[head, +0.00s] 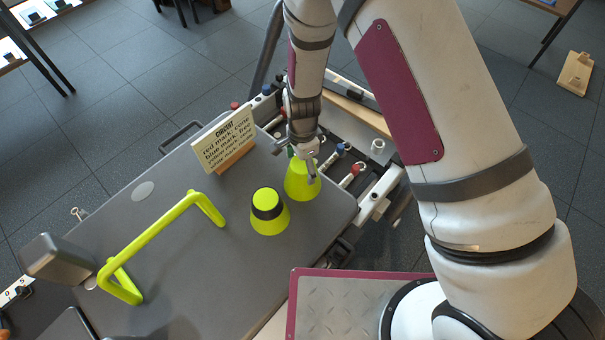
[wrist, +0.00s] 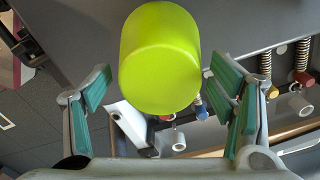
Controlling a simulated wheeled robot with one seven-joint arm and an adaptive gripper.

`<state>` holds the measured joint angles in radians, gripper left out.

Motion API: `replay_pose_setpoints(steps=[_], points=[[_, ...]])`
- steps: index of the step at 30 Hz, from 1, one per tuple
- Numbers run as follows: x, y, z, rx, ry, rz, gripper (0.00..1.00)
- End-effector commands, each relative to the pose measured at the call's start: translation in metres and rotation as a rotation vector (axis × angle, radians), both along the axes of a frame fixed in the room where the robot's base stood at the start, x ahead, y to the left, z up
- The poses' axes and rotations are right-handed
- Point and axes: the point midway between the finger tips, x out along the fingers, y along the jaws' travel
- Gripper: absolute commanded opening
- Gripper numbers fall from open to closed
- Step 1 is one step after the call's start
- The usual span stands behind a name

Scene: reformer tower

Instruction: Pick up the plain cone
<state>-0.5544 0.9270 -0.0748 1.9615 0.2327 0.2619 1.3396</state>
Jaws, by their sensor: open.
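The plain cone (head: 300,183) is all yellow-green and stands upright near the right edge of the grey table top (head: 240,265). In the wrist view the plain cone (wrist: 160,60) fills the upper middle, ahead of and partly between the fingers. A second yellow-green cone with a dark band (head: 268,211) stands just left of and in front of it. My gripper (head: 305,160) is at the plain cone's top in the head view. In the wrist view my gripper (wrist: 160,105) is open, with green pads on either side and nothing held. Whether a finger touches the cone is unclear.
A sign (head: 226,140) on a wooden base stands left of my gripper. A yellow-green bar handle (head: 150,243) rises from the table further left. Springs and fittings (head: 350,170) lie beyond the table's right edge. The table front is mostly clear.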

Motion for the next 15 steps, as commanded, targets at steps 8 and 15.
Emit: replay_pose_setpoints(steps=[8, 15], points=[[0.0002, 0.0001, 0.0008, 0.0, -0.001, 0.0, 0.52], [0.0001, 0.0, 0.0007, 0.0, -0.001, 0.0, 0.31]])
